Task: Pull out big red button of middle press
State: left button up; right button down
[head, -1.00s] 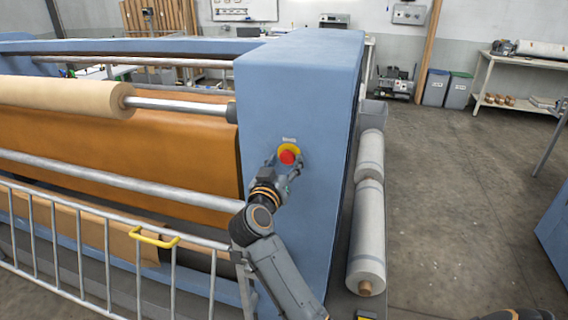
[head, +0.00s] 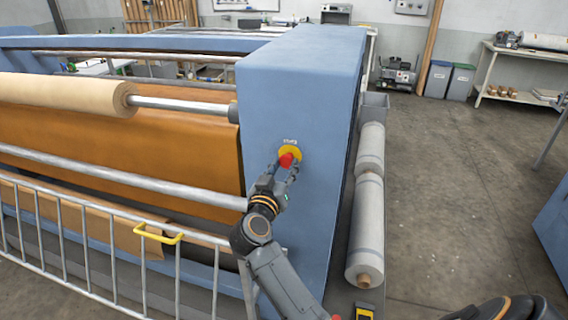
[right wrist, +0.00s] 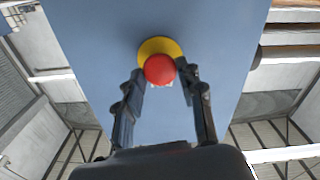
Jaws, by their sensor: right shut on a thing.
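The big red button (head: 286,160) sits on a round yellow plate (head: 293,151) on the end face of the blue press housing (head: 262,120). My right gripper (head: 287,166) reaches up to it from below. In the right wrist view the red button (right wrist: 159,69) lies between the two fingertips of this gripper (right wrist: 162,74), one on each side, with the yellow plate (right wrist: 160,46) behind. The gripper is shut on the button. How far the button stands out from its plate cannot be told. My left gripper is not in view.
A metal railing (head: 88,248) with a yellow handle (head: 157,236) runs along the press front at left. Grey-wrapped rolls (head: 367,230) lie along the housing's right side. Open concrete floor (head: 440,180) extends to the right.

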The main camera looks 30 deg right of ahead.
jog(key=c, duration=0.8)
grip_release()
jog(key=shift+s+a+f, duration=0.1)
jog(key=shift+a+f, duration=0.05)
jog(key=shift+s, duration=0.1)
jog(key=shift+a, duration=0.1)
jog(key=shift+s+a, duration=0.1)
jog(key=shift+a, duration=0.05)
jog(key=v, duration=1.1)
jog(key=shift+s+a, duration=0.2)
jog(key=shift+a, duration=0.05)
